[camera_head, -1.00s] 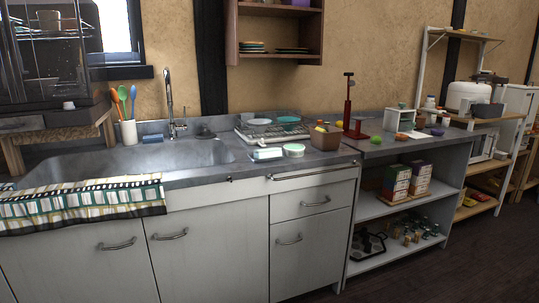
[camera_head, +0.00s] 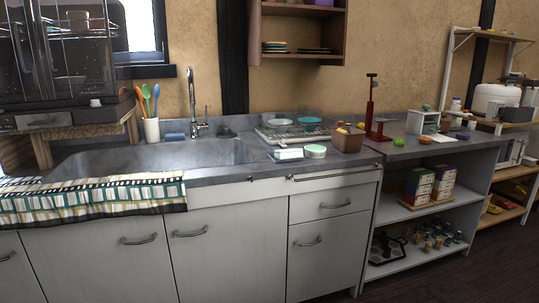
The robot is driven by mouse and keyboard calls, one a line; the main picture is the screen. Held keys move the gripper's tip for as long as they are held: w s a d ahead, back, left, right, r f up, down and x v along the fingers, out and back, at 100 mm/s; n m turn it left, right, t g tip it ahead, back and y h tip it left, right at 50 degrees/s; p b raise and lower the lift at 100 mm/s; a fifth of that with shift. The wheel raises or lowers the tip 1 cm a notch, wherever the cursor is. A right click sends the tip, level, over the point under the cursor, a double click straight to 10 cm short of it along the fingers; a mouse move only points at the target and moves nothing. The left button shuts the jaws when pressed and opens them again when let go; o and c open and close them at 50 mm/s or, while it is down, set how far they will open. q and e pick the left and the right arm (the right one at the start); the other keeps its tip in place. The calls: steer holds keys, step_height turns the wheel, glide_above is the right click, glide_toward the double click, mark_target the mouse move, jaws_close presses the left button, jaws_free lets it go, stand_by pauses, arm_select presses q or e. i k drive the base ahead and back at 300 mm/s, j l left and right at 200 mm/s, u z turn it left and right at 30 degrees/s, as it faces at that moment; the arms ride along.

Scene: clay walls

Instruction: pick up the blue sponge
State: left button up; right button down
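A small blue block (camera_head: 174,137), which looks like the blue sponge, lies on the back ledge of the sink. It is just right of the white cup (camera_head: 152,131) of utensils and left of the faucet (camera_head: 198,129). Nothing covers it. Neither of my grippers is in view.
The sink basin (camera_head: 150,157) lies in front of the blue block, with a striped cloth (camera_head: 95,200) over the front edge at left. A dish rack (camera_head: 292,134), a white-and-teal box (camera_head: 289,154), a round tub (camera_head: 315,151) and a brown bin (camera_head: 347,139) stand on the counter right.

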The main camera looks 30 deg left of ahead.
mark_target(284, 154)
steer(key=i+u, duration=0.2)
steer(key=u, duration=0.2)
steer(key=i+l+u, duration=0.15)
steer(key=u, duration=0.3)
steer(key=i+l+u, duration=0.15)
steer(key=u, duration=0.25)
steer(key=i+l+u, duration=0.3)
steer(key=l, duration=0.35)
steer(key=i+l+u, duration=0.2)
steer(key=l, duration=0.2)
steer(key=i+l, duration=0.15)
steer(key=l, duration=0.2)
steer(key=i+l, duration=0.2)
steer(key=l, duration=0.15)
steer(key=i+l+u, duration=0.1)
steer(key=l, duration=0.25)
steer(key=i, duration=0.05)
